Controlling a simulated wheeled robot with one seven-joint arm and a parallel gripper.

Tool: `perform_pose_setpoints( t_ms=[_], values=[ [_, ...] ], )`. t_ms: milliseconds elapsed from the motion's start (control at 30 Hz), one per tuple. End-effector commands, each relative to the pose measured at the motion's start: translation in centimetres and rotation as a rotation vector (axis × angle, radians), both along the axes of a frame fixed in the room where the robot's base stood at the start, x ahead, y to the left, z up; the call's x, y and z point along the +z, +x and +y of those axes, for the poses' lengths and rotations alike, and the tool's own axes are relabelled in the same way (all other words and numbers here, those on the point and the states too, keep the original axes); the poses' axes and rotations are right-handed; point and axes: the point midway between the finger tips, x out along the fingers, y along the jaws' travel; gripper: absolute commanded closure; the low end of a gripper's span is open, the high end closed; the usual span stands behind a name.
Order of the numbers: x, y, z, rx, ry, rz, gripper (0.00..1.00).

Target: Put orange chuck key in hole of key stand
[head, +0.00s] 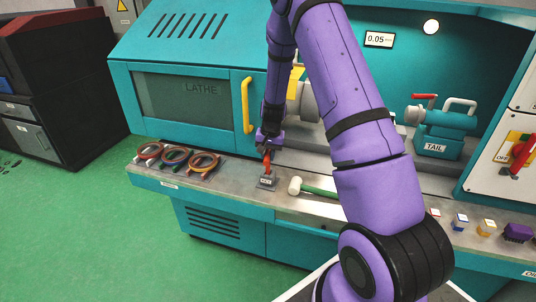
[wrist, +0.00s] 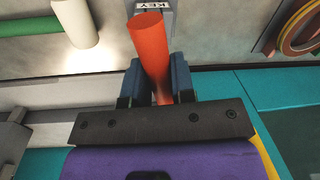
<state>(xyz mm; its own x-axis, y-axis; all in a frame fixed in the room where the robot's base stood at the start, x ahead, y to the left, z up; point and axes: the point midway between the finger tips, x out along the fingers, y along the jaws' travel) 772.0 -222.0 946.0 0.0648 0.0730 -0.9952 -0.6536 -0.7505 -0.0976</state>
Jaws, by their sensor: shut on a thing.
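The orange chuck key (head: 267,165) is held upright or nearly so in my gripper (head: 266,148). In the wrist view the orange key (wrist: 150,45) runs between the two fingers of my gripper (wrist: 156,80), which are shut on it. The grey key stand (head: 266,184), labelled KEY, is on the lathe's front ledge directly below the key. It also shows in the wrist view (wrist: 168,22), partly hidden behind the key. The key's lower end is at or just above the stand; I cannot tell whether it is in the hole, which is hidden.
A mallet with a white head (head: 295,186) and green handle lies just right of the stand. Several coiled cables (head: 176,156) lie to the left. Small blocks (head: 460,221) and a purple brush (head: 517,232) are farther right. The yellow door handle (head: 247,105) is close behind.

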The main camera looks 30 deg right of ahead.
Motion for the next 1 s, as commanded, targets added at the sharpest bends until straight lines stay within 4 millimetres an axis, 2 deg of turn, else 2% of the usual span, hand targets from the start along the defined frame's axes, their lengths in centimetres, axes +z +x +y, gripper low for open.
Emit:
perform_pose_setpoints(
  t_ms=[667, 700, 800, 833, 1000],
  values=[
    [-0.98, 0.02, -0.01, 0.000, 0.000, 0.000, 1.00],
    [-0.98, 0.02, -0.01, 0.000, 0.000, 0.000, 0.74],
    [-0.98, 0.02, -0.01, 0.000, 0.000, 0.000, 0.51],
    [-0.98, 0.02, -0.01, 0.000, 0.000, 0.000, 0.47],
    [-0.99, 0.01, 0.00, 0.000, 0.000, 0.000, 0.47]
  ],
)
